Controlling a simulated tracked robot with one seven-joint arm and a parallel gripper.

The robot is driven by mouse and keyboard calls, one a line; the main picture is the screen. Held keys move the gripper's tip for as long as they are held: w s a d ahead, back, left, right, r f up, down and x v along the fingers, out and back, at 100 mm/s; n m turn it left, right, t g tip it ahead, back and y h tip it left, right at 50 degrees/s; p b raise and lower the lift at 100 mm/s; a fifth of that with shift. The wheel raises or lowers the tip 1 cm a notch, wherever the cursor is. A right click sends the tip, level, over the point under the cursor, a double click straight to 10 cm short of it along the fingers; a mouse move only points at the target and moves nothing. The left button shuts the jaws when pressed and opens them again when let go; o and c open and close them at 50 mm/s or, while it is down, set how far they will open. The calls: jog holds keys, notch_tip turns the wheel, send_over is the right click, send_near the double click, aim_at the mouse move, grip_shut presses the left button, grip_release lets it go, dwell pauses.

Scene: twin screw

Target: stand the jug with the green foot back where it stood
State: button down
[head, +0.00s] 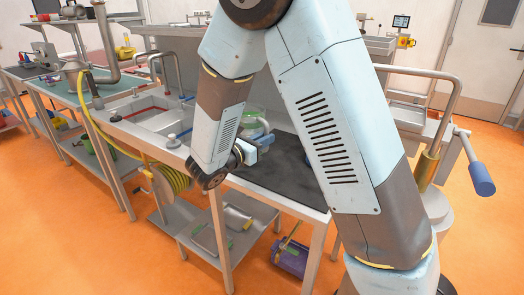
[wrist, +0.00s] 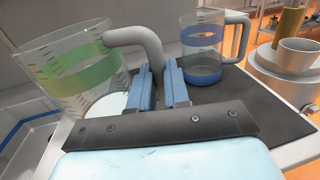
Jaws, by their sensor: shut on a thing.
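A clear jug with a green band (wrist: 78,72) is at the left in the wrist view, its grey handle running down between my gripper's blue fingers (wrist: 160,88). My gripper is shut on that handle. The jug's foot is mostly hidden, so I cannot tell its colour or whether it touches the surface. In the head view the jug (head: 252,124) shows partly behind my gripper (head: 250,149), over the dark mat end of the bench. A second clear jug (wrist: 203,50) with a blue band and blue foot stands on the dark mat, right of my fingers.
The dark mat (head: 285,168) has bare room at the right. A sink (head: 150,115) lies left of the mat. A yellow hose coil (head: 170,180) hangs at the bench front.

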jog(key=shift+w+a+f, duration=0.1)
jog(key=shift+w+f, duration=0.1)
jog(key=shift+f, duration=0.55)
jog(key=shift+w+f, duration=0.25)
jog(key=shift+f, duration=0.55)
jog(key=shift+w+a+f, duration=0.1)
jog(key=shift+w+f, duration=0.1)
jog(key=shift+f, duration=0.55)
jog(key=c, duration=1.1)
grip_release()
jog(key=shift+f, duration=0.1)
